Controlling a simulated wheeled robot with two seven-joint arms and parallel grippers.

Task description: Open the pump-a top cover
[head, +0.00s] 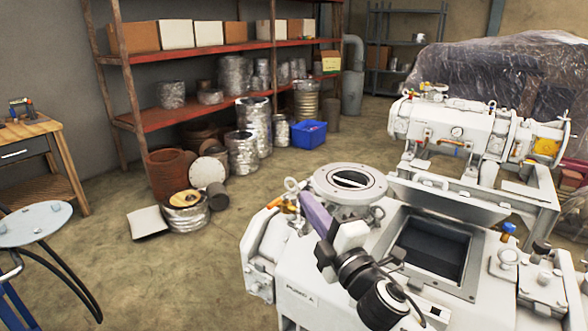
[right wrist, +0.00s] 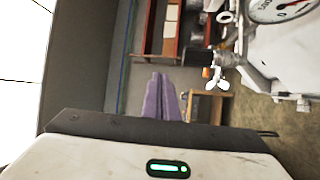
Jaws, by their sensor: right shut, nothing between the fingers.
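Pump A (head: 300,298) is the white machine in the front right of the head view, with its name on the front. A rectangular opening (head: 432,250) in its top shows a dark interior. A flat panel, which looks like the top cover (head: 445,200), stands raised and tilted along the back edge of this opening. My right gripper (head: 309,204) has purple fingers and is left of the opening, in front of the round flange (head: 348,184). The purple fingers (right wrist: 160,98) are shut and empty in the right wrist view. My left gripper is not in view.
A second white machine (head: 440,125) with a gauge stands behind pump A. The right wrist view shows a gauge (right wrist: 283,8) and a white wing handle (right wrist: 217,82). Red shelves (head: 190,115) and a wooden bench (head: 30,130) are at the left. A round-topped stool (head: 35,222) stands front left.

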